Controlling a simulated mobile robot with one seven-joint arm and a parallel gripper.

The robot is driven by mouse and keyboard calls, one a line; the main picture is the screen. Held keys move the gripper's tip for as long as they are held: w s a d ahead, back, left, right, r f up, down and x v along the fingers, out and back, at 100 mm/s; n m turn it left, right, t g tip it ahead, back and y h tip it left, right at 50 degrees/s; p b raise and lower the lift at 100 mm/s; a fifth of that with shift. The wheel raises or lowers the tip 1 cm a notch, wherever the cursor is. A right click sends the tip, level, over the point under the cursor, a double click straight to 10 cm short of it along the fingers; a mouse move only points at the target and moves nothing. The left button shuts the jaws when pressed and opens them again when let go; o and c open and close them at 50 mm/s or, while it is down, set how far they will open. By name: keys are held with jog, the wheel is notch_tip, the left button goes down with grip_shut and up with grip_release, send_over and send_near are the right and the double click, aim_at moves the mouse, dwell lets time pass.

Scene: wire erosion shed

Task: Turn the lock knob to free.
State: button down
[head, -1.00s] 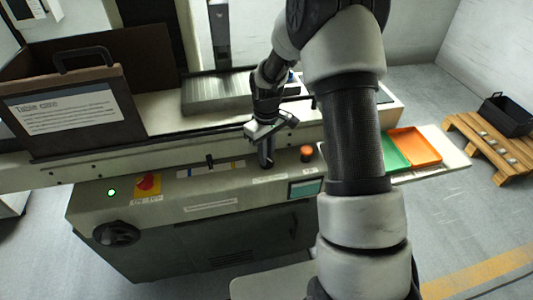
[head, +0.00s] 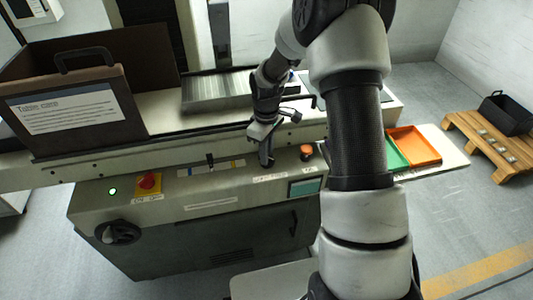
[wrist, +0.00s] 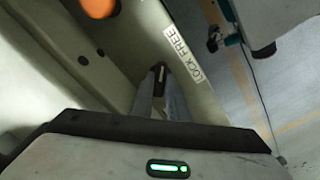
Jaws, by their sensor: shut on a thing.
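My gripper (head: 266,158) points down at the sloped front panel of the machine (head: 225,190). In the wrist view its fingers (wrist: 161,82) are shut on the lock knob (wrist: 161,70), a small dark piece with a pale mark between the fingertips. The fingers hide most of the knob, so I cannot tell which word it points at. The LOCK FREE label (wrist: 188,55) lies beside the fingers in the wrist view. In the head view the label (head: 270,178) is just below the gripper.
An orange button (head: 306,152) stands right of the gripper, above a small screen (head: 304,187). A black slider (head: 210,160), a red switch (head: 149,181) and a green light (head: 112,190) are to the left. Green (head: 396,154) and orange (head: 414,146) trays lie at the right.

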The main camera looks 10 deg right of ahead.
jog(key=c, duration=1.7)
grip_release()
notch_tip(320, 180, up, 18)
jog(key=shift+f+p, duration=0.25)
jog(key=shift+p, duration=0.85)
jog(key=s+r+m+t+p, duration=0.15)
jog(key=s+r+p, duration=0.35)
jog(key=r, duration=0.6)
jog(key=s+r+m+t+p, duration=0.1)
jog(key=s+r+m+p, duration=0.1)
jog(key=s+r, duration=0.2)
jog(key=s+r+m+t+p, duration=0.1)
jog(key=s+r, duration=0.4)
jog(key=s, duration=0.5)
jog(key=s+r+m+t+p, duration=0.2)
jog(key=s+r+m+p, duration=0.1)
jog(key=s, duration=0.4)
jog(key=shift+a+r+m, duration=0.25)
jog(key=shift+r+m, duration=0.6)
jog(key=shift+r, duration=0.2)
